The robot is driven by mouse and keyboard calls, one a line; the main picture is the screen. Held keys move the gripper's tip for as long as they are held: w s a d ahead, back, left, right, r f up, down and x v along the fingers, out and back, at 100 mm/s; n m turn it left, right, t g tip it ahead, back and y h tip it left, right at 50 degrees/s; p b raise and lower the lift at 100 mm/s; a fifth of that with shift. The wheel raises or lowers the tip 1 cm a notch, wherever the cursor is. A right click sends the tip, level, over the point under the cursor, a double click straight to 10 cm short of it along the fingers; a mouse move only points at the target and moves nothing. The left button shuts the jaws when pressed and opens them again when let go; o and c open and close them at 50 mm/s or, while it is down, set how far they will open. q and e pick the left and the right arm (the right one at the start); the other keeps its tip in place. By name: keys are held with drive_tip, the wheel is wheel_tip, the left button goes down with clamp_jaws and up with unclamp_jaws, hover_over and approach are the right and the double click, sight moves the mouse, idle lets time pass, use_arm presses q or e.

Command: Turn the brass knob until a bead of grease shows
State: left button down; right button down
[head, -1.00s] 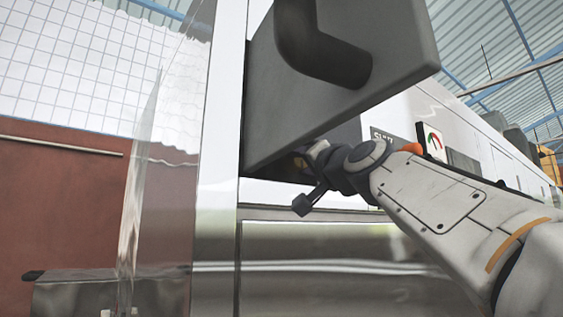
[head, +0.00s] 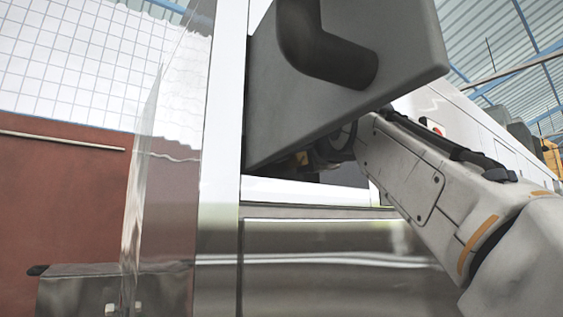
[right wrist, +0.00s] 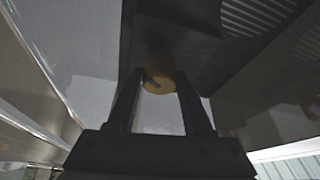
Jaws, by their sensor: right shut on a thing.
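The brass knob (right wrist: 158,82) shows in the right wrist view as a dull yellow round piece with a dark mark on its face. It sits under a dark housing. My right gripper (right wrist: 159,78) has one finger on each side of the knob and is shut on it. In the head view, my right gripper (head: 308,158) reaches in under the lower edge of a big grey box and is mostly hidden by it. The area around the knob is too dim to make out any grease. My left gripper is in neither view.
The grey box (head: 400,60) with a thick dark pipe (head: 325,50) hangs just above my right wrist. A clear panel (head: 165,190) and a steel post (head: 222,150) stand to the left. A steel front (head: 320,270) lies below.

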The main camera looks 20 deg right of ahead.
drive_tip(key=shift+r, duration=0.15)
idle(0.4)
drive_tip(key=shift+c, duration=1.5)
unclamp_jaws()
